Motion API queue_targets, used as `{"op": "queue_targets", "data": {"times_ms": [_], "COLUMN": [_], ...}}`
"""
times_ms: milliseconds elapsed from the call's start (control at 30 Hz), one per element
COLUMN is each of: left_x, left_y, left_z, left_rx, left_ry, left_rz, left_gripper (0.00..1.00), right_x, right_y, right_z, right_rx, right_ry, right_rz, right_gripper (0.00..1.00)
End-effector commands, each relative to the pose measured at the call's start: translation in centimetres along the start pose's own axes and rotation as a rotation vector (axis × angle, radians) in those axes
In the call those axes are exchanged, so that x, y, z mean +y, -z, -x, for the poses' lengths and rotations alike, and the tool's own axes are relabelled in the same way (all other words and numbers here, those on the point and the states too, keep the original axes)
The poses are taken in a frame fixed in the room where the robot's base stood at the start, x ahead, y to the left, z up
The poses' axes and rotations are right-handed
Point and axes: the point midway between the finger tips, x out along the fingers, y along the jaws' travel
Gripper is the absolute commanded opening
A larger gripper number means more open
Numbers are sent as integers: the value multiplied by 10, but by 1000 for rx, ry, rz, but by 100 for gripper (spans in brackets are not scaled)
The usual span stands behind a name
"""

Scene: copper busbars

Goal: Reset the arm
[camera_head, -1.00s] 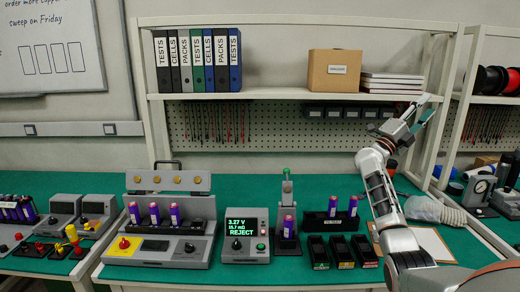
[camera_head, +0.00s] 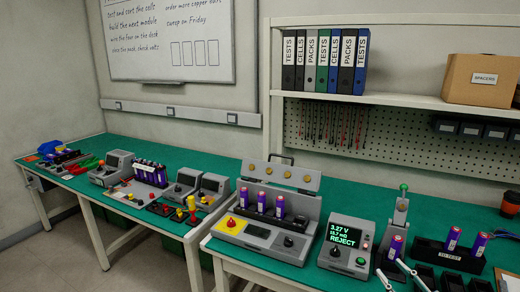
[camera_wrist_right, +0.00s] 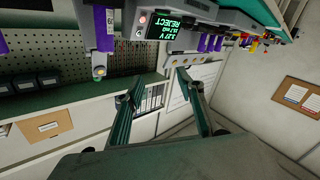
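My right gripper (camera_head: 389,267) shows at the bottom edge of the head view, in front of the meter reading REJECT (camera_head: 345,240) and the black cell holders. Only its two pale fingers show there. In the right wrist view, its two fingers (camera_wrist_right: 159,76) stand well apart with nothing between them. That view is strongly tilted, with the bench at the top. My left gripper is in neither view.
A tester with purple cells (camera_head: 262,215) stands left of the meter. A TO TEST rack (camera_head: 450,256) holds purple cells at right. The shelf (camera_head: 390,100) carries binders and a SPACERS box (camera_head: 485,80). A second bench (camera_head: 70,180) extends left.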

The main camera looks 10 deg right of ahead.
Motion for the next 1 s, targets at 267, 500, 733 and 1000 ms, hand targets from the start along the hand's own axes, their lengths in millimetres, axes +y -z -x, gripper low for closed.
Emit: {"op": "queue_targets", "data": {"times_ms": [267, 500, 733, 1000], "left_x": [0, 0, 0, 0], "left_y": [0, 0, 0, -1], "left_z": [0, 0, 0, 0], "left_rx": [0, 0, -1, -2], "left_ry": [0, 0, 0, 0], "left_rz": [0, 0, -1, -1], "left_gripper": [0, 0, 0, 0], "right_x": [-125, -182, -222, -271], "right_y": [-94, -131, -145, -127], "right_z": [100, 174, 222, 214], "right_rx": [-302, -459, -548, -544], "right_ry": [231, 350, 402, 330], "right_rz": [140, 224, 241, 52], "right_gripper": [38, 38, 38, 38]}}
